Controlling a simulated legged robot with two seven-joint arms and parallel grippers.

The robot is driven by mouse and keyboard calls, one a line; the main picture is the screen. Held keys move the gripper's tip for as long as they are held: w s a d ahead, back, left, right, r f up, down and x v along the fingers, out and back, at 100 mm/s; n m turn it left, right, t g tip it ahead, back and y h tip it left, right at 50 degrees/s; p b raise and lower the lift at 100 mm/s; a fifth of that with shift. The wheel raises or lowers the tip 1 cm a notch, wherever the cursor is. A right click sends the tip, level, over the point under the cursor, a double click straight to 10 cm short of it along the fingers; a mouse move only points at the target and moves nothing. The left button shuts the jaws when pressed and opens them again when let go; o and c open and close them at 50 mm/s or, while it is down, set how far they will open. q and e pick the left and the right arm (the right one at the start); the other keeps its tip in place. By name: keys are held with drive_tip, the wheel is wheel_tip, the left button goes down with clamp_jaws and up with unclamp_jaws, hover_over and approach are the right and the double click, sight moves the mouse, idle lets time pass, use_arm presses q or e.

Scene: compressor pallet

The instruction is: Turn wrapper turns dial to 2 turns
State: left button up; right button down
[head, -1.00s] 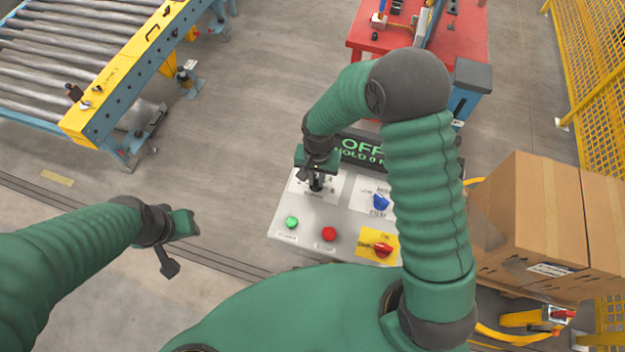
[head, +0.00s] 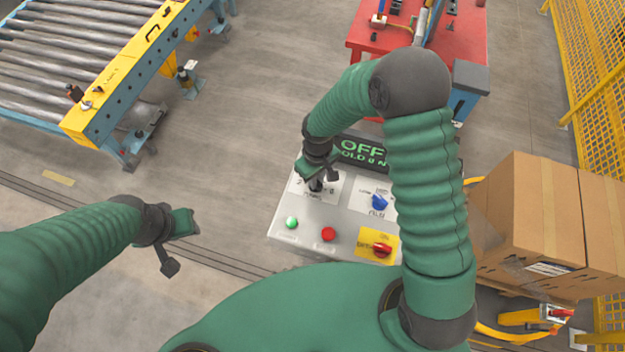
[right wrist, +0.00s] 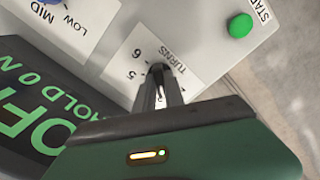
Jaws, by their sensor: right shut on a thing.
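The wrapper turns dial (head: 316,187) is a small black knob on a white label at the upper left of the grey control panel (head: 275,234). In the right wrist view the dial (right wrist: 158,70) sits beside the word TURNS, with the numbers 5 and 6 readable. My right gripper (head: 317,182) is shut on the dial from above. Its fingers also show in the right wrist view (right wrist: 160,88) and cover much of the knob, so its pointed number cannot be told. My left gripper (head: 180,245) is open and empty, well left of the panel.
The panel also has a blue knob (head: 379,202), a green button (head: 292,222), a red button (head: 328,234) and a red switch (head: 381,250). The display (head: 362,150) reads OFF and HOLD 0 N. Cardboard boxes (head: 545,220) stand at right; a roller conveyor (head: 75,60) is at upper left.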

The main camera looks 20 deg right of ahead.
drive_tip(key=n+p, duration=0.1)
drive_tip(key=n, duration=0.3)
drive_tip(key=shift+s, duration=0.2)
drive_tip(key=shift+a+f+n, duration=0.1)
drive_tip(key=shift+n, duration=1.2)
drive_tip(key=c, duration=1.4)
unclamp_jaws()
drive_tip(key=shift+c, duration=0.2)
drive_tip(key=shift+a, duration=0.1)
drive_tip(key=shift+r, duration=0.25)
wheel_tip(320, 180, up, 17)
drive_tip(key=b, duration=0.1)
drive_tip(key=shift+f, duration=0.15)
